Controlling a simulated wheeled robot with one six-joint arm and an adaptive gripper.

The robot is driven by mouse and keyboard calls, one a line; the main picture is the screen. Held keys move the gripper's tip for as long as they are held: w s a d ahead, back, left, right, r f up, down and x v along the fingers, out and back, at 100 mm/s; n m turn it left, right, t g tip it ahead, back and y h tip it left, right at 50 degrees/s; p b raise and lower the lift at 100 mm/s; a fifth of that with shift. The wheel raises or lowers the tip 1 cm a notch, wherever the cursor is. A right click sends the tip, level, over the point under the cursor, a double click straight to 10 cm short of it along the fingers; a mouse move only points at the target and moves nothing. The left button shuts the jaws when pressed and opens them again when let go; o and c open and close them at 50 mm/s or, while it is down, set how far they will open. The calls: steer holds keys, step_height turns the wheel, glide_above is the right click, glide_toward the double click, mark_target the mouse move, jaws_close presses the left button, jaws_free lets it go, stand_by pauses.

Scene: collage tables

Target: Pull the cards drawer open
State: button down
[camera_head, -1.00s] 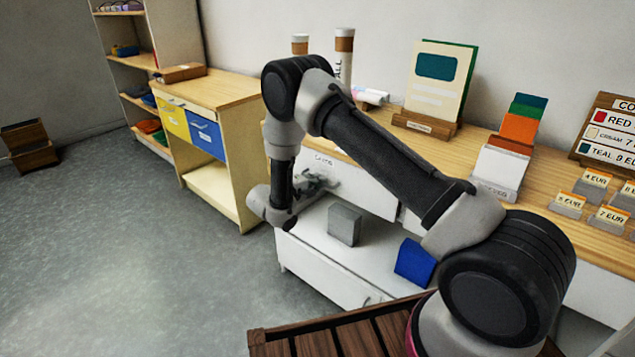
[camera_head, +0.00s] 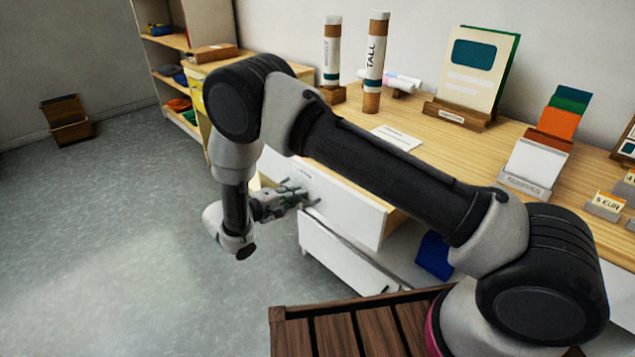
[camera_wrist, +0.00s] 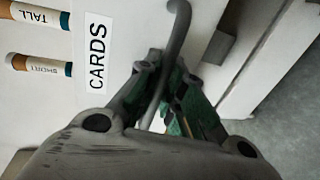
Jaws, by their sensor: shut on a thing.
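The cards drawer (camera_head: 348,208) stands pulled out from the wooden-topped counter, with a strip of its wooden side showing. Its white front carries a CARDS label (camera_wrist: 98,58) in the wrist view. A grey bar handle (camera_wrist: 177,45) on the front runs between my fingers. My gripper (camera_head: 303,197) is shut on this handle; in the wrist view the fingers (camera_wrist: 170,88) hide part of the bar. The drawer's inside is mostly hidden by my arm.
A lower white drawer front (camera_head: 340,262) sits below. A short tube (camera_head: 332,60) and a tall tube (camera_head: 374,65) stand on the counter (camera_head: 440,150). A slatted wooden surface (camera_head: 345,335) is in front. Grey floor (camera_head: 130,230) is clear at left.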

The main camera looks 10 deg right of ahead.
steer(key=f+v, duration=0.2)
steer(key=v, duration=0.7)
steer(key=shift+s+a, duration=0.15)
steer(key=shift+a, duration=0.05)
steer(key=c, duration=1.5)
jaws_free()
steer(key=shift+c, duration=0.2)
steer(key=shift+a, duration=0.1)
steer(key=v, duration=1.2)
